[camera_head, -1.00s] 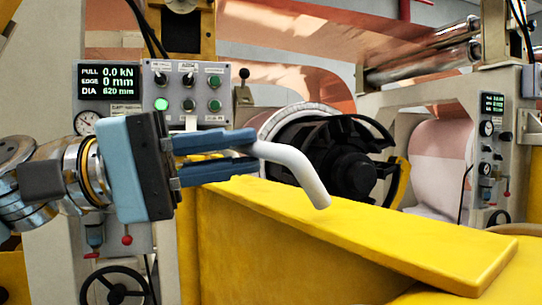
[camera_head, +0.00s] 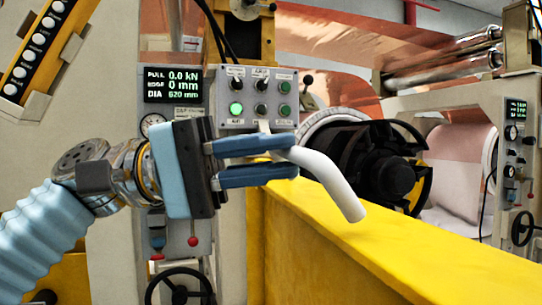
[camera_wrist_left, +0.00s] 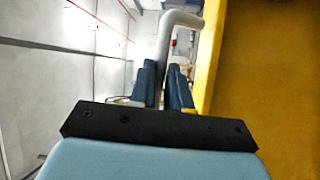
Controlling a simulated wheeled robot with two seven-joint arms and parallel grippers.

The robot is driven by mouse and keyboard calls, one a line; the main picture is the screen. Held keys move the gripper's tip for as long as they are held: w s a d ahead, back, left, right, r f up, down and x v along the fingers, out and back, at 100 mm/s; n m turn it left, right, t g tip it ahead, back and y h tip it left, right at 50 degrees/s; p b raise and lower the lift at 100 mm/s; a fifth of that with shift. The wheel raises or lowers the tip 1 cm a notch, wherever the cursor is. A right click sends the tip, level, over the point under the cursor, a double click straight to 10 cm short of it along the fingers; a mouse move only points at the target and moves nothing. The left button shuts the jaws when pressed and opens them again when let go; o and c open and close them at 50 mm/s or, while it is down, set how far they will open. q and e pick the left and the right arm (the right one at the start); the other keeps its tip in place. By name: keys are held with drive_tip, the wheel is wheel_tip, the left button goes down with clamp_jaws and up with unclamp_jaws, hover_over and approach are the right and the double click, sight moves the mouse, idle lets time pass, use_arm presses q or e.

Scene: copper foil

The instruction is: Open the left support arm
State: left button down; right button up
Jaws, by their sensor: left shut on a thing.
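My left gripper (camera_head: 292,155) is shut on a pale grey bent handle (camera_head: 338,188), which slopes down to the right past the fingertips. The handle also shows in the left wrist view (camera_wrist_left: 168,40), rising between the two blue fingers (camera_wrist_left: 164,68) and bending right toward a yellow surface (camera_wrist_left: 265,80). In the head view a long yellow beam (camera_head: 400,248), seemingly the support arm, runs from behind the gripper to the lower right, below and behind the handle. Where the handle joins the beam I cannot tell. My right gripper is not in view.
A control panel (camera_head: 285,78) and a display (camera_head: 172,84) stand behind the gripper. A black roll chuck (camera_head: 365,165) lies beyond the beam. A handwheel (camera_head: 180,290) is below my wrist. A second machine stand (camera_head: 480,130) with a copper roll is at the right.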

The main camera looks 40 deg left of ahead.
use_arm(q)
drive_tip(key=shift+s+a+r, duration=0.1)
drive_tip(key=shift+a+r, duration=0.05)
drive_tip(key=shift+r, duration=0.3)
drive_tip(key=c, duration=1.2)
unclamp_jaws()
drive_tip(key=shift+o, duration=0.5)
drive_tip(key=shift+f, duration=0.2)
drive_tip(key=v, duration=1.3)
drive_tip(key=shift+a, duration=0.25)
drive_tip(key=shift+s+f, duration=0.1)
